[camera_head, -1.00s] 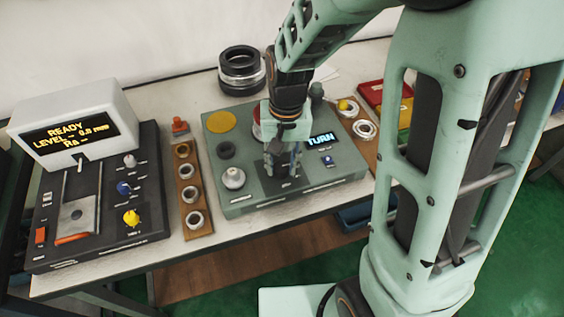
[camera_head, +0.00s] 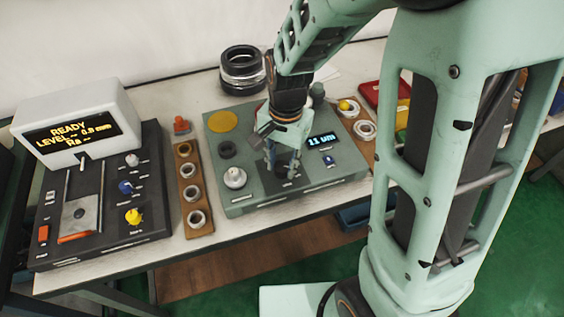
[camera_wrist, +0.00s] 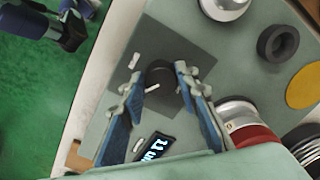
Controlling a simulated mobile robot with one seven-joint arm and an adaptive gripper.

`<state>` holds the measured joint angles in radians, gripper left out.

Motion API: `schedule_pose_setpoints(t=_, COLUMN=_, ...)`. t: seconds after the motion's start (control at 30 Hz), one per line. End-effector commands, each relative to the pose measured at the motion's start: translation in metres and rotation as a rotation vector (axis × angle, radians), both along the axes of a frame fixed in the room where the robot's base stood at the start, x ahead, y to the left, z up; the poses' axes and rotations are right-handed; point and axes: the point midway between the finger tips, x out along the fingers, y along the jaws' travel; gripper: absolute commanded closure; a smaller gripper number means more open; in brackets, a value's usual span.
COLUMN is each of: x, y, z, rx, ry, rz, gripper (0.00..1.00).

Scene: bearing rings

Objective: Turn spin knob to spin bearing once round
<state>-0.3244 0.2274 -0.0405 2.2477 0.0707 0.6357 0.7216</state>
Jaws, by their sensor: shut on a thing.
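The spin knob (camera_wrist: 160,77) is a dark round knob with a white pointer line, on a dark square plate (camera_wrist: 190,45) of the grey-green tester (camera_head: 240,198). My gripper (camera_head: 283,172) is down over this plate and shut on the knob, with a blue-padded finger on either side of it in the wrist view (camera_wrist: 158,82). In the head view my gripper mostly hides the knob. The tester's display (camera_head: 322,139) reads "11 um". A silver ring on a red base (camera_wrist: 240,118), perhaps the bearing, is partly covered by my gripper in the wrist view.
Wooden ring racks stand at left (camera_head: 187,165) and right (camera_head: 353,118). A gauge with a screen (camera_head: 75,132) is at far left.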

Motion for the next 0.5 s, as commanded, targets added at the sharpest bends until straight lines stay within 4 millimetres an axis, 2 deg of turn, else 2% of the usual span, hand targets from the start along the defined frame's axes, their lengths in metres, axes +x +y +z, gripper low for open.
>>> schedule_pose_setpoints(t=0.3, x=0.0008, y=0.0001, z=0.0006, rx=0.000, ry=-0.001, rz=0.000, gripper=0.95)
schedule_pose_setpoints(t=0.33, x=0.0008, y=0.0001, z=0.0006, rx=0.000, ry=-0.001, rz=0.000, gripper=0.68)
schedule_pose_setpoints(t=0.47, x=0.0006, y=0.0001, z=0.0004, rx=0.000, ry=-0.001, rz=0.000, gripper=0.54)
schedule_pose_setpoints(t=0.5, x=0.0005, y=0.0001, z=0.0004, rx=0.000, ry=-0.001, rz=0.001, gripper=0.53)
